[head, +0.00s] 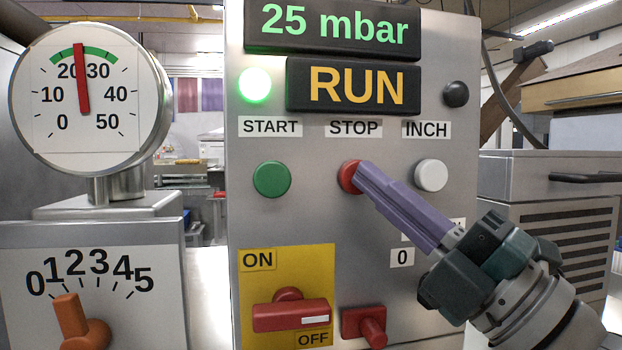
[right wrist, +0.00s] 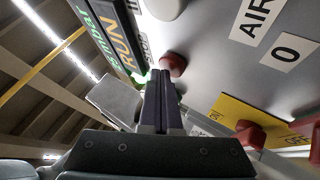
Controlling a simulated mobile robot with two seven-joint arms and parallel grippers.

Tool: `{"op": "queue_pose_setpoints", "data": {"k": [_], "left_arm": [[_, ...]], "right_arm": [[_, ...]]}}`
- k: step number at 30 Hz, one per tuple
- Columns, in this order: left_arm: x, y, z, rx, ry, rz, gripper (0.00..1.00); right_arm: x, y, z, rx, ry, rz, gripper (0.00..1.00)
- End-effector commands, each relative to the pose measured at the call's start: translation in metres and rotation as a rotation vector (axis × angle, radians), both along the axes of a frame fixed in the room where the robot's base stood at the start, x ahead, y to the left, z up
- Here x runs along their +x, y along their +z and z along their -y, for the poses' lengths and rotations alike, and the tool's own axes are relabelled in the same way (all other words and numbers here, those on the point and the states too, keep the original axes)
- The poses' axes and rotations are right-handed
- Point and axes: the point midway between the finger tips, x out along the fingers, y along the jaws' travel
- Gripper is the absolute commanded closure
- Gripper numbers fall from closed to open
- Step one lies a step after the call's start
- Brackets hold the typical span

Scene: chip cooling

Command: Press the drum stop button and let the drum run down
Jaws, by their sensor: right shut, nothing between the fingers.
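The red stop button (head: 349,177) sits under the STOP label on the grey control panel (head: 310,215). My right gripper (head: 364,174) is shut and empty, and its purple fingertips are at the button's right side, overlapping it in the head view. I cannot tell whether they touch it. In the right wrist view the red button (right wrist: 173,65) shows just beyond the closed fingers (right wrist: 162,85). The lower display (head: 355,86) reads RUN, and the upper display (head: 335,25) reads 25 mbar. The drum itself is not in view. My left gripper is not in view.
A green START button (head: 272,178) and a white INCH button (head: 430,175) flank the stop button. A green lamp (head: 254,85) is lit. Below are a red ON/OFF switch (head: 290,312) and another red handle (head: 364,324). A round gauge (head: 88,100) and an orange knob (head: 80,322) stand left.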

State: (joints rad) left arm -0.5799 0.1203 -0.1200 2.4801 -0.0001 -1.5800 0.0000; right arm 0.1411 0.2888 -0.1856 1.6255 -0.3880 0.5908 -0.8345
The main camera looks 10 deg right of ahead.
Motion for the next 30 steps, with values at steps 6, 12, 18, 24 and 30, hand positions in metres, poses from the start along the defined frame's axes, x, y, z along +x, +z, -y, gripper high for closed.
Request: {"op": "queue_pose_setpoints", "data": {"k": [6, 12, 18, 24, 30], "left_arm": [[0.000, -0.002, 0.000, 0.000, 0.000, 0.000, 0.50], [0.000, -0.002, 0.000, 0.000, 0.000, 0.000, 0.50], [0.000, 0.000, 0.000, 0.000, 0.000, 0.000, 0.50], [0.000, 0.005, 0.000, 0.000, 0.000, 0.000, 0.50], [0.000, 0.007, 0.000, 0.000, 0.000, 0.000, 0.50]], "right_arm": [[0.003, 0.000, 0.000, -0.001, -0.001, -0.001, 1.00], [0.003, 0.000, 0.000, -0.001, -0.001, -0.001, 1.00], [0.001, 0.000, 0.000, -0.001, -0.001, -0.002, 1.00], [-0.010, 0.001, 0.001, 0.000, -0.001, -0.002, 1.00], [-0.016, 0.001, 0.001, 0.001, -0.001, 0.000, 1.00]]}}
